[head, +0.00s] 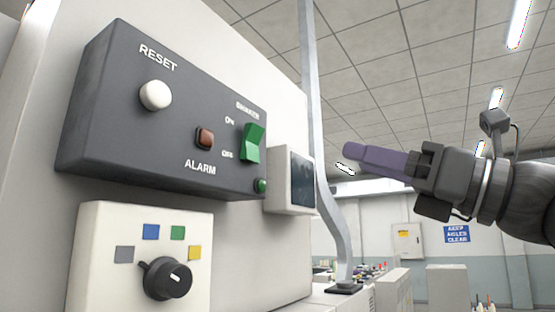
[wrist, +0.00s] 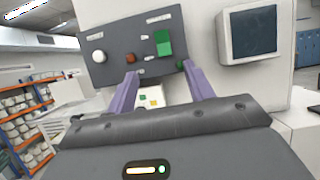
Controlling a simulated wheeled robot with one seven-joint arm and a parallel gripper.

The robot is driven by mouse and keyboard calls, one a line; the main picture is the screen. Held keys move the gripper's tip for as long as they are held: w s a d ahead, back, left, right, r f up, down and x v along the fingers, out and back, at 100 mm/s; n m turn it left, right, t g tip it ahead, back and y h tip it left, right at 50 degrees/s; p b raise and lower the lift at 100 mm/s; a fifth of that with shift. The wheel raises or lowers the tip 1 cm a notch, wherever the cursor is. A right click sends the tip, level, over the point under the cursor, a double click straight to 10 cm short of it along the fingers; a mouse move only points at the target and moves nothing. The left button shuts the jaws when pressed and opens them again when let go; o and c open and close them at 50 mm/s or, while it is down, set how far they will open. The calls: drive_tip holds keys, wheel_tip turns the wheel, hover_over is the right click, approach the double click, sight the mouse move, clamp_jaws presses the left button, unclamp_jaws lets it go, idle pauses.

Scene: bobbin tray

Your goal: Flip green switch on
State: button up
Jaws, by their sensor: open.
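The box also carries a white RESET button (head: 156,95), a red ALARM lamp (head: 205,137) and a small green lamp (head: 261,186). A rotary knob panel (head: 110,225) sits below. A small screen (head: 291,182) and a grey post (head: 316,130) stand right of the box.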

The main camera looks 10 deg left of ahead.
sight(257, 134)
drive_tip(key=shift+w, duration=0.15)
drive_tip(key=p+x, duration=0.8)
drive_tip(key=x, duration=0.8)
drive_tip(key=shift+w+p, duration=0.1)
drive_tip(key=shift+p, duration=0.3)
drive_tip(key=shift+w+a+r, duration=0.1)
drive_tip(key=shift+w+a, duration=0.15)
drive_tip(key=shift+a, duration=0.35)
drive_tip(key=shift+p, duration=0.3)
drive_tip(key=c, duration=1)
